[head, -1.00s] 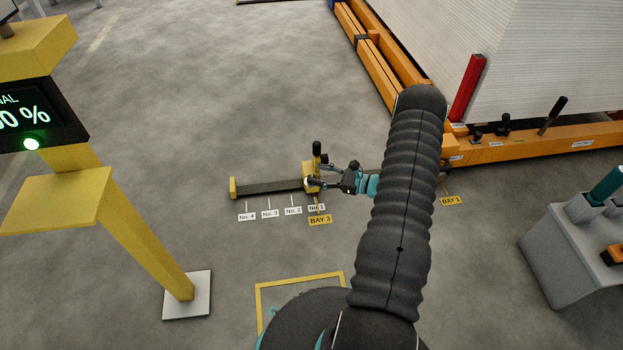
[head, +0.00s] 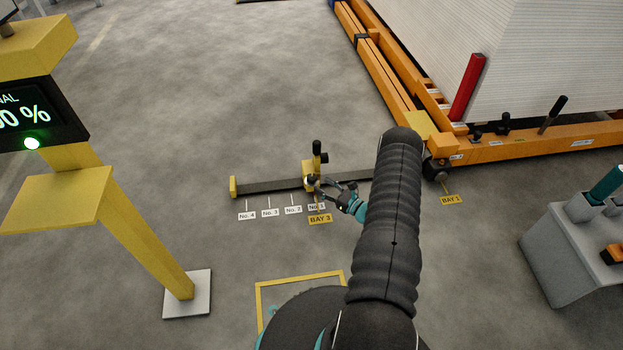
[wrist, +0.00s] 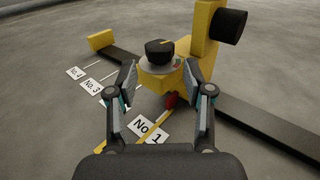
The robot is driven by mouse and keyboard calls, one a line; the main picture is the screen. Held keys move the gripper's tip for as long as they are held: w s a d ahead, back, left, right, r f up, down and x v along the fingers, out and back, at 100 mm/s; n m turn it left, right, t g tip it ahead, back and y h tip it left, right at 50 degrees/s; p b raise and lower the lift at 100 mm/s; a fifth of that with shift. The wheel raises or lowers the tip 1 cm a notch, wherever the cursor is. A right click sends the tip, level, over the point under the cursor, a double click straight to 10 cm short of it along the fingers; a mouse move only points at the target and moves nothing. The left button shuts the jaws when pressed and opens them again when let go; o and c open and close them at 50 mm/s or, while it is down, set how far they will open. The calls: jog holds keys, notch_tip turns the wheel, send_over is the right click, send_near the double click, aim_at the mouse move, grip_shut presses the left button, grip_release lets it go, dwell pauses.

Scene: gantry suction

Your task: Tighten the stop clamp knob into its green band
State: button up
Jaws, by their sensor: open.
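The yellow stop clamp (head: 308,170) sits on the dark floor rail (head: 270,186) by the No. 1 and BAY 3 labels. It also shows in the wrist view (wrist: 205,45). Its black knob (wrist: 159,50) stands on a pale disc with a small coloured patch at its right edge; the band is too small to read. A larger black round part (wrist: 228,25) sticks out of the clamp's upright. My gripper (head: 325,188) is open. In the wrist view my fingertips (wrist: 164,85) are on either side of and just short of the knob, apart from it.
A red piece (wrist: 170,100) shows below the knob. White No. 1 (wrist: 148,130) to No. 4 labels lie along the rail. A yellow post with a display (head: 130,220) stands left, an orange frame (head: 500,150) with a white stack right.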

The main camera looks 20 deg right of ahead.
aim_at(316, 181)
jog(key=x, duration=0.6)
jog(key=shift+w+a, duration=0.1)
jog(key=shift+w, duration=0.15)
jog(key=c, duration=0.9)
